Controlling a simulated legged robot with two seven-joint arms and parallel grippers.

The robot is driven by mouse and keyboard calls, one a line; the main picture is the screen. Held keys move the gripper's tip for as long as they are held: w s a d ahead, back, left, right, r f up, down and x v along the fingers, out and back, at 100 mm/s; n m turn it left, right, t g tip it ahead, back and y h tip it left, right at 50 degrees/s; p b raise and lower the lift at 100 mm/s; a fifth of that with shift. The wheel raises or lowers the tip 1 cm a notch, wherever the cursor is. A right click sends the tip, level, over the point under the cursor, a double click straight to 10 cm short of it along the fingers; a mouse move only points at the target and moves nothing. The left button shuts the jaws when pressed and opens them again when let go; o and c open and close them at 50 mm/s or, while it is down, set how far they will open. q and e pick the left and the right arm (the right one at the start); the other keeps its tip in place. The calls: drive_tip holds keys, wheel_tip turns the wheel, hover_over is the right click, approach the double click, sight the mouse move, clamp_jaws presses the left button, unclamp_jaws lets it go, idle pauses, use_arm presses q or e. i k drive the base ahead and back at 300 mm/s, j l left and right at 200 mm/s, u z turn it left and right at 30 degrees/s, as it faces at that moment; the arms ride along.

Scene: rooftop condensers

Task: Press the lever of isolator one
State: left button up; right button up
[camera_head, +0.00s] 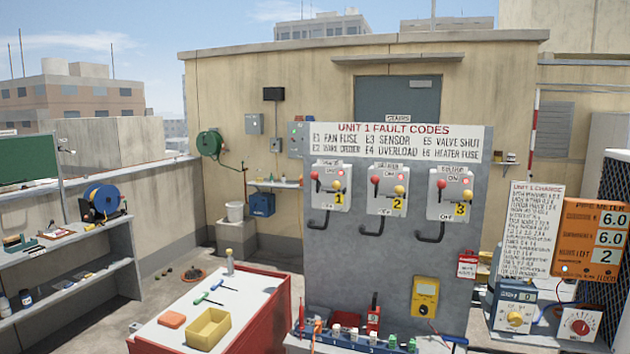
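A black bent bar hangs below the box. Isolator two (385,205) and isolator three (450,208) sit to its right with similar balls, lights and bars. Which ball belongs to the main lever is too small to tell. Neither of my grippers is in view.
A red-sided table (262,310) with a yellow bin (208,328) stands in front, left of the panel. A strip of small coloured parts (365,344) lies below the panel. An orange meter (590,240) stands right. Shelves (75,265) line the left wall.

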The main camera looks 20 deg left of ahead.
sight(314, 176)
drive_tip(key=i+j+z, duration=0.15)
drive_tip(key=i+j, duration=0.2)
drive_tip(key=i, duration=0.2)
drive_tip(key=i+j+z, duration=0.2)
drive_tip(key=i+j, duration=0.25)
drive_tip(key=i, duration=0.1)
